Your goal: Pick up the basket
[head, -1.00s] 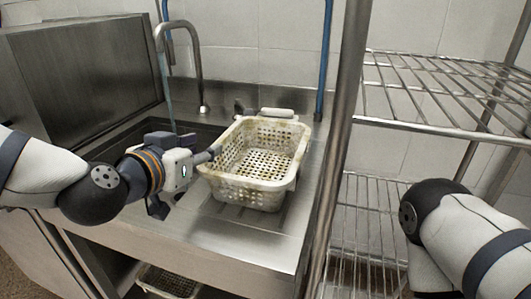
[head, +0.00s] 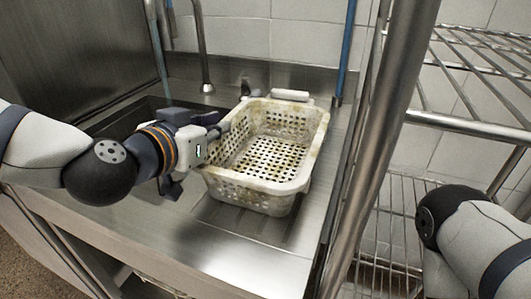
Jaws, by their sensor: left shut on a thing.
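The basket (head: 262,196) is a worn off-white perforated tub, upright and empty, over the metal counter beside the sink. My left gripper (head: 219,131) is at the basket's left rim, shut on it. Part of its fingers is hidden by the rim and the gripper body. Whether the basket's bottom touches the counter is hard to tell. My right arm shows at the right edge, but its gripper is out of view.
The sink basin (head: 125,125) lies left of the basket, with a tap (head: 203,50) behind. A metal post (head: 372,160) and wire shelving (head: 480,80) stand close on the right. Bare counter (head: 240,245) lies in front.

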